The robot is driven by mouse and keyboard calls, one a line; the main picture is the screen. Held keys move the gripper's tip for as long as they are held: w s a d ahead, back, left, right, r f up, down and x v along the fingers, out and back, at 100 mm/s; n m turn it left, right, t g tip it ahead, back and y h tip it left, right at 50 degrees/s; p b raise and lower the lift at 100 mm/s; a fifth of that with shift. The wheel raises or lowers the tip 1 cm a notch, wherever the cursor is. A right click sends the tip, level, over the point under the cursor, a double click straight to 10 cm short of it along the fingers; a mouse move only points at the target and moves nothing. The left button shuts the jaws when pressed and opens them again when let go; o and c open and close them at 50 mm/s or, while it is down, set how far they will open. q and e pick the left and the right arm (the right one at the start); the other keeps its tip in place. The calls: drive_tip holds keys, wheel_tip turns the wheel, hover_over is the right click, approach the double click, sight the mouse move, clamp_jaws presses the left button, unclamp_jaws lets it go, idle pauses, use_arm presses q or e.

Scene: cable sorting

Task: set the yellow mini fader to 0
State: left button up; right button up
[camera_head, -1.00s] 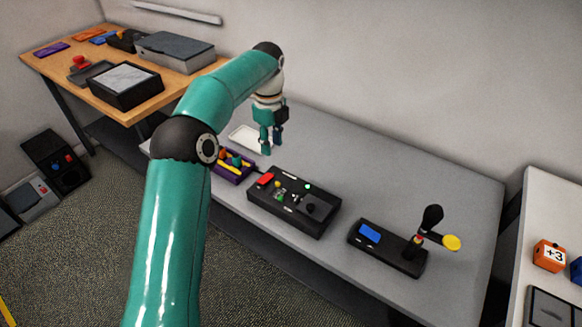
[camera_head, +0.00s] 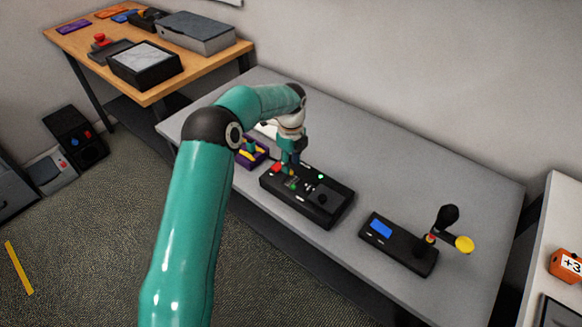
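A black control panel (camera_head: 333,207) lies on the grey bench. It has a red part (camera_head: 277,169) at its left end, small coloured controls, a green light and a dark round knob. A small yellow spot, probably the yellow mini fader, shows at my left gripper's tips, mostly hidden, so its setting cannot be read. My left gripper (camera_head: 290,166) points down over the panel's left part, at or just above the controls. Its fingers are too small and overlapped to tell whether they are open or touching. My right gripper is not in view.
A purple tray (camera_head: 262,159) with coloured pieces sits left of the panel, partly behind my arm. A black box (camera_head: 398,244) with a blue screen and a yellow-ended lever stands to the right. Bare bench (camera_head: 400,170) lies behind the panel.

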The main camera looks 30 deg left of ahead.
use_arm(q)
drive_tip(key=shift+f, duration=1.45)
clamp_jaws()
